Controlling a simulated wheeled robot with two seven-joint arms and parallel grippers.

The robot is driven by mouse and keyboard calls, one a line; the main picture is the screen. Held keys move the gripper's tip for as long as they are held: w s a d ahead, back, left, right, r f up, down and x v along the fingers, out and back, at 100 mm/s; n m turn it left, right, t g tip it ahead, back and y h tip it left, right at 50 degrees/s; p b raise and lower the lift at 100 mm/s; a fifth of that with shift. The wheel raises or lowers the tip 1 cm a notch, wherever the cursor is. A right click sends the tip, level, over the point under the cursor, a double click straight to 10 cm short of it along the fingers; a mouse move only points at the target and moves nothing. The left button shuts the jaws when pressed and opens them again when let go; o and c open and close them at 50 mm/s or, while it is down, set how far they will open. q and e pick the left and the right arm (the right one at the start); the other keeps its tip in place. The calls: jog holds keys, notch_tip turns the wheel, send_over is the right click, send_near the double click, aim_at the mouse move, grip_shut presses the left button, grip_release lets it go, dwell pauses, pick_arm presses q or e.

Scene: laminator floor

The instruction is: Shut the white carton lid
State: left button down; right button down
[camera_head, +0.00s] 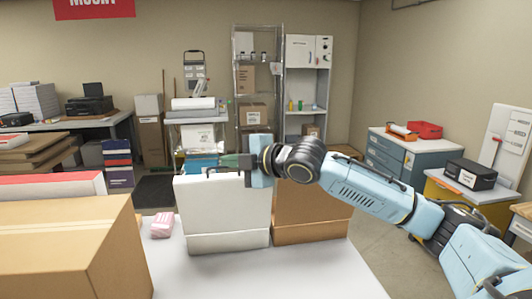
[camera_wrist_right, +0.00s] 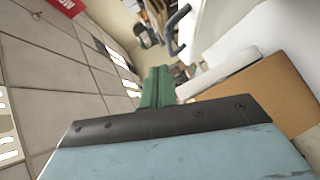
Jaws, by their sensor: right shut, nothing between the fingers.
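The white carton (camera_head: 228,241) stands on the pale table. A tall white panel, which looks like its lid (camera_head: 222,208), rises above the low front strip and hides the inside. My right gripper (camera_head: 232,161) is at the panel's top edge, its green fingers together and pointing left. Contact with the panel cannot be told. In the right wrist view the shut green fingers (camera_wrist_right: 157,86) hold nothing, and white and brown carton surfaces show at right. My left gripper is not in view.
A brown carton (camera_head: 312,220) stands right beside the white one, under my right arm. A large brown box (camera_head: 65,245) fills the left foreground. A small pink item (camera_head: 162,225) lies between. The table's front middle (camera_head: 270,280) is clear.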

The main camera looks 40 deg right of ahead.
jog(key=r+b+v, duration=0.1)
jog(key=b+v, duration=0.5)
jog(key=v, duration=0.4)
dwell(0.4)
